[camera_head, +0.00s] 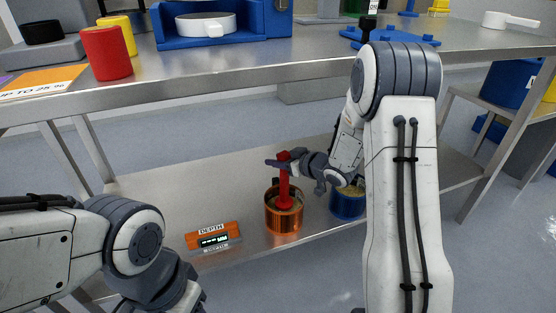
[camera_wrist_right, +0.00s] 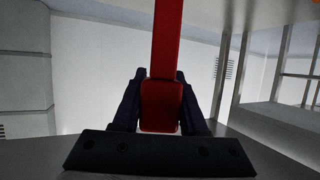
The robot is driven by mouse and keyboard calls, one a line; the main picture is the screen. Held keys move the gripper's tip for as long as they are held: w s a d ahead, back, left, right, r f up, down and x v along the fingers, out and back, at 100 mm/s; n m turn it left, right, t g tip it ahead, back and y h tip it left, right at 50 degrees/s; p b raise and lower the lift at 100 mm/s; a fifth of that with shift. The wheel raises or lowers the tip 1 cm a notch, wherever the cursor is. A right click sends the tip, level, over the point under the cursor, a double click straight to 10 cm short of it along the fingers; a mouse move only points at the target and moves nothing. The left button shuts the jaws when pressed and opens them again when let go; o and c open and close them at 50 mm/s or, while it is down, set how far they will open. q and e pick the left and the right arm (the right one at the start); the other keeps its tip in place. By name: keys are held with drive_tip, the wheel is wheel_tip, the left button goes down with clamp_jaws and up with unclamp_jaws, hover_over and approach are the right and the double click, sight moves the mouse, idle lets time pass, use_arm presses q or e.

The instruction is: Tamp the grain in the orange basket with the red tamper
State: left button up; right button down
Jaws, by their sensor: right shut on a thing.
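The orange basket (camera_head: 284,217) stands on the lower shelf, with pale grain (camera_head: 296,204) partly visible inside. The red tamper (camera_head: 284,190) is upright with its lower end inside the basket; whether it presses on the grain is hard to tell. My right gripper (camera_head: 280,161) is shut on the tamper near its top. The right wrist view shows the red tamper (camera_wrist_right: 165,55) between the two dark fingers (camera_wrist_right: 160,105). My left arm shows at the lower left of the head view, but its fingers are out of view.
A blue basket (camera_head: 347,205) stands right of the orange one, partly behind my right arm. An orange depth gauge (camera_head: 213,237) lies to the left. The upper tabletop (camera_head: 250,62) overhangs the shelf and carries a red cylinder (camera_head: 106,54) and blue fixtures.

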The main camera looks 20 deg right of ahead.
wheel_tip(320, 180, down, 3)
drive_tip(key=shift+r+b, duration=0.15)
drive_tip(key=shift+b, duration=0.75)
drive_tip(key=shift+r, duration=0.1)
drive_tip(key=shift+r+p, duration=1.35)
drive_tip(key=shift+p, duration=0.05)
